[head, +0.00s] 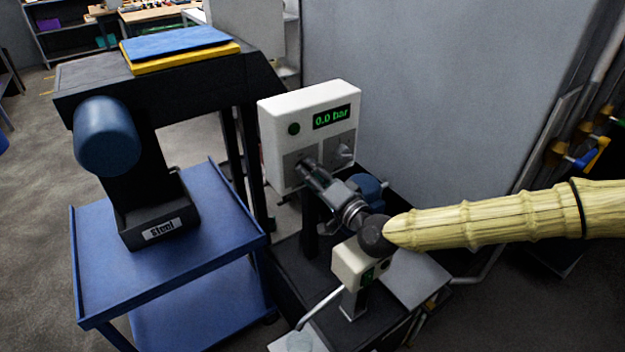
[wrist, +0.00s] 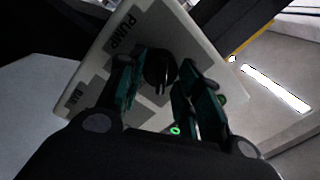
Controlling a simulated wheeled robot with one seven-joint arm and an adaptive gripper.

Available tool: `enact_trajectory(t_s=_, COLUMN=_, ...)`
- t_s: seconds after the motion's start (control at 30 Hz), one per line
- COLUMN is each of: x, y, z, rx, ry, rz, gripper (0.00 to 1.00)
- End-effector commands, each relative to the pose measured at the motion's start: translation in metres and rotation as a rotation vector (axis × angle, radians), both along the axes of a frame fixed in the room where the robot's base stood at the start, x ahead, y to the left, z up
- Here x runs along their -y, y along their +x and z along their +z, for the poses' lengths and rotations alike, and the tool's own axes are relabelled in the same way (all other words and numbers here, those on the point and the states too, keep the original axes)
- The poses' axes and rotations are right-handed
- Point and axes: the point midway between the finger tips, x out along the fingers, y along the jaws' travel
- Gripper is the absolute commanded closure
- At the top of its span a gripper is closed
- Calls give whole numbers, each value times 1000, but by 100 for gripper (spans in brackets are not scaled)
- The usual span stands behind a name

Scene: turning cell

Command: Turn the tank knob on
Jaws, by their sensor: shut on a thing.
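A white control panel (head: 308,97) shows "0.0 bar" on a dark green-lit display (head: 331,117). Two grey plates sit on its lower half. My gripper (head: 307,169) is at the left plate and hides the knob there. In the wrist view my fingers (wrist: 158,85) are shut on a black knob (wrist: 158,66), beside the label "PUMP" (wrist: 125,33). Another label (wrist: 74,102) is too blurred to read, and I cannot make out the word tank. A second knob (head: 343,153) on the right plate is free of my gripper.
A blue cart (head: 185,268) and a black stand with a "steel" label (head: 163,230) are on the left. A small white box (head: 350,262) stands below my arm. A grey wall is behind.

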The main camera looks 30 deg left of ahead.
Motion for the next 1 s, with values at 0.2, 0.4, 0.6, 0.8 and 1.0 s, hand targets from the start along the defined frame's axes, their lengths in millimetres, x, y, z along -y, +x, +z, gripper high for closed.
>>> enact_trajectory(t_s=0.2, x=1, y=1, z=-4, rx=-192, ry=80, rz=-2, gripper=89)
enact_trajectory(t_s=0.4, x=1, y=1, z=-4, rx=-354, ry=148, rz=-2, gripper=89)
enact_trajectory(t_s=0.6, x=0, y=0, z=-4, rx=-486, ry=201, rz=-2, gripper=89)
enact_trajectory(t_s=0.8, x=0, y=0, z=-4, rx=-576, ry=238, rz=-2, gripper=89)
enact_trajectory(t_s=1.0, x=0, y=0, z=-3, rx=-622, ry=257, rz=-2, gripper=89)
